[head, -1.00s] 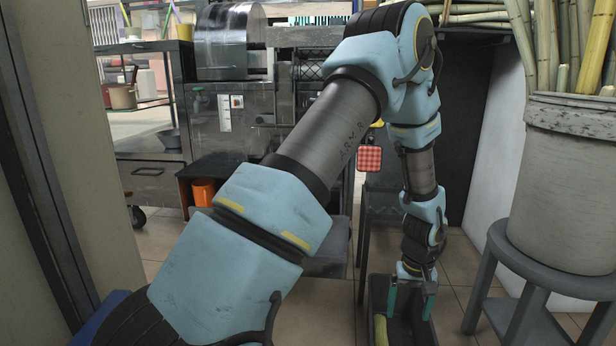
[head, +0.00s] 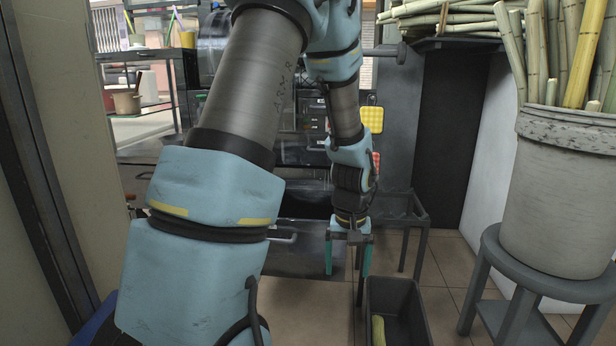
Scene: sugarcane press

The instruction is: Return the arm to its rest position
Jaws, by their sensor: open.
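My arm (head: 245,90) rises from the lower left of the head view, bends at the top and hangs down toward the middle. My gripper (head: 348,270) points down with its two teal fingers apart and nothing between them. It is in the air, behind and a little left of a dark bin (head: 408,305). A yellow-green piece (head: 378,330) lies inside the bin at its left side.
A grey stool (head: 487,290) bears a large pale bucket (head: 557,190) of cane stalks at right. A metal frame stand (head: 424,222) is behind the bin. Steel machinery and counters stand at the back left. A wall panel (head: 42,200) borders the left.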

